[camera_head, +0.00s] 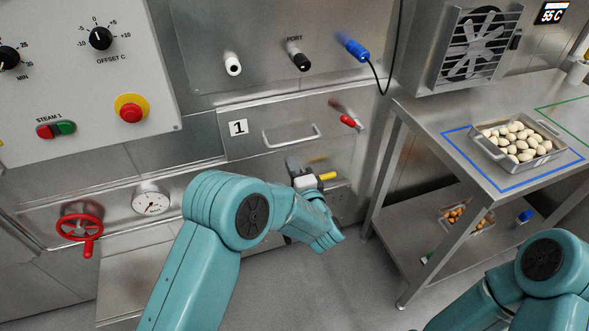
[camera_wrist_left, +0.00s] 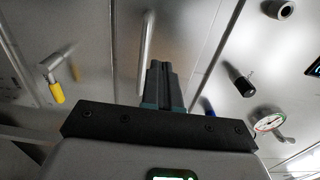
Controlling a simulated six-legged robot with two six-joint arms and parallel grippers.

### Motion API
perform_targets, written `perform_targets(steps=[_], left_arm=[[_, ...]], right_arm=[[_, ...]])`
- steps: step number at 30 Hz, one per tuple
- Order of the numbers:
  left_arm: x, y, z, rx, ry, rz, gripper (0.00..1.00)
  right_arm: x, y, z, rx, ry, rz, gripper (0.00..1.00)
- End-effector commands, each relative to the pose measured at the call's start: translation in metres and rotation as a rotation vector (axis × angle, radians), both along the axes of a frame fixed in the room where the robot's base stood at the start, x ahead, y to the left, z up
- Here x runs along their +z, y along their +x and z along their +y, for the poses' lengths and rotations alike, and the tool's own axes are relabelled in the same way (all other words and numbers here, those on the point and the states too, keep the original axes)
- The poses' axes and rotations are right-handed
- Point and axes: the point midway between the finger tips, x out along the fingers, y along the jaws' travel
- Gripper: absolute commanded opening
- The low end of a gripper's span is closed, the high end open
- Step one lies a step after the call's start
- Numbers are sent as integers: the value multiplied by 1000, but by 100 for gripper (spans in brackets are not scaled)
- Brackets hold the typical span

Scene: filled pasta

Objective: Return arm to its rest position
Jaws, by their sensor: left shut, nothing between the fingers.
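My left arm, teal, comes in from the lower left in the head view and bends toward the steel machine front. My left gripper (camera_head: 292,166) is in front of the lower edge of drawer or door number 1, below its bar handle (camera_head: 291,137). Its dark fingers (camera_wrist_left: 162,84) are together and empty in the left wrist view. A yellow-tipped lever (camera_head: 327,176) is just right of the gripper; it also shows in the left wrist view (camera_wrist_left: 57,92). Part of my right arm shows at the lower right; its gripper is out of view.
A red-tipped lever (camera_head: 348,121) is up and right of the handle. A red valve wheel (camera_head: 79,227) and a gauge (camera_head: 151,201) are at left. A steel table (camera_head: 440,113) at right bears a tray (camera_head: 487,148) of pale round pieces. Open floor lies below.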

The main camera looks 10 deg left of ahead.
Motion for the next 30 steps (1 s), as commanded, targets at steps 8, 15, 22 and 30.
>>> perform_targets(steps=[8, 15, 22, 30], left_arm=[[0, -9, -4, 4, -1, -1, 0], [-3, -16, 76, 127, 9, 68, 0], [-104, -91, 115, -49, -422, 355, 0], [-178, -249, 38, 127, -1327, 716, 0]], right_arm=[[1, 0, 0, 0, 0, 0, 43], [26, 0, 0, 0, 0, 0, 43], [56, 0, 0, 0, 0, 0, 43], [66, 0, 0, 0, 0, 0, 43]])
